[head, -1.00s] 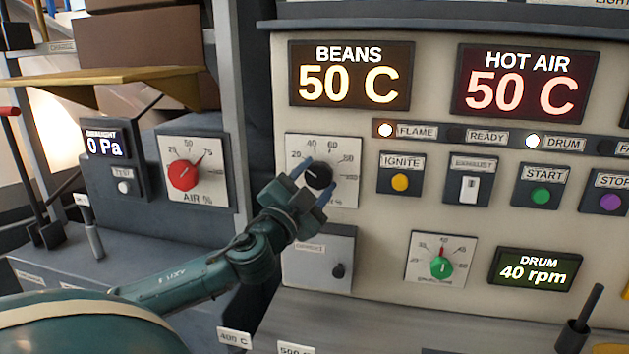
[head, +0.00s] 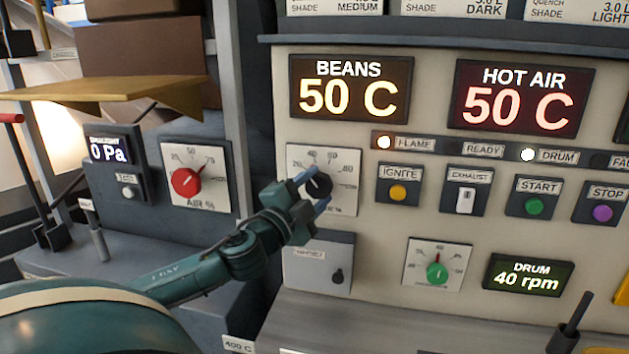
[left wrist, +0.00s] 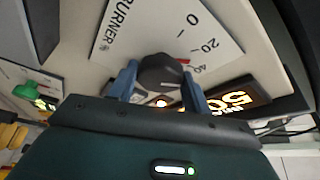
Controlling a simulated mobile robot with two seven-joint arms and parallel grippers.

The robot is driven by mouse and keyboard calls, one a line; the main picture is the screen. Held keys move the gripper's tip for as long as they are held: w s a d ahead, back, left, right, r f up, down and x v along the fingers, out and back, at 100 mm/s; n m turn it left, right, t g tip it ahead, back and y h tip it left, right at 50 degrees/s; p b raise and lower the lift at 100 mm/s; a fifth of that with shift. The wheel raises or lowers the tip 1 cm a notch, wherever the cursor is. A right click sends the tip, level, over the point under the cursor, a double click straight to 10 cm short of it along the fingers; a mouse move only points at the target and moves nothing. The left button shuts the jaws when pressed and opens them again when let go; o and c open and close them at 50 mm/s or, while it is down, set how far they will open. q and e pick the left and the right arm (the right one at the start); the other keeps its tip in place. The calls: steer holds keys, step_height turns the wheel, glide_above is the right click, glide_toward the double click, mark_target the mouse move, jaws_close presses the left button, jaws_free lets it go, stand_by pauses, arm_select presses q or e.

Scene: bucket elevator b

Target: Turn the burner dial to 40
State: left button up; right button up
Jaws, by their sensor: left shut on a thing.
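The burner dial is a black round knob (head: 319,186) on a white scale plate (head: 345,165) at the left of the panel. My left gripper (head: 311,190) is shut on the knob, a blue finger on each side. In the left wrist view the knob (left wrist: 162,75) sits between the fingertips. A red mark at its edge lies near the 40, roughly between the 20 and 40 labels; the exact reading is hard to tell. The gripper hides the lower left of the scale in the head view. My right gripper is not in view.
The red air dial (head: 186,182) is on the left box. The ignite button (head: 398,193) sits right of the burner plate.

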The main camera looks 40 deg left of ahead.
arm_select(q)
steer(key=shift+r+m+g, duration=0.1)
steer(key=shift+m+g, duration=0.3)
steer(key=shift+m, duration=1)
steer(key=shift+h, duration=0.3)
steer(key=o, duration=0.9)
steer(key=shift+o, duration=0.2)
